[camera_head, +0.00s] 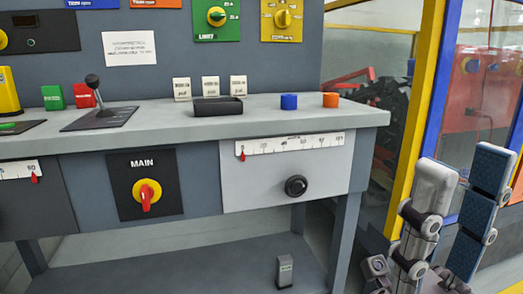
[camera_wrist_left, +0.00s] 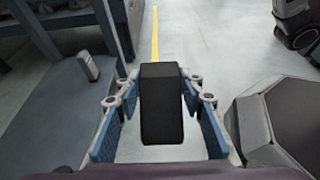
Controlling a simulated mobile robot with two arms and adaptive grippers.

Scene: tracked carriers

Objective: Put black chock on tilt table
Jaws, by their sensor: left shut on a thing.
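The black chock (camera_wrist_left: 162,105) is a dark rectangular block in the middle of the left wrist view. My left gripper (camera_wrist_left: 160,92) is shut on it, with blue finger pads on both sides. The left gripper does not show in the head view. My right gripper (camera_head: 464,165) stands at the lower right of the head view, fingers pointing up. Its blue-padded fingers are apart with nothing between them. I cannot make out a tilt table in either view.
A grey workbench (camera_head: 270,120) carries a lever (camera_head: 95,95), a black tray (camera_head: 217,106), blue (camera_head: 288,101) and orange (camera_head: 330,100) pieces. A grey block (camera_head: 284,271) stands on the lower shelf. A yellow post (camera_head: 414,100) rises at right. Floor with a yellow line (camera_wrist_left: 155,40) lies beyond the chock.

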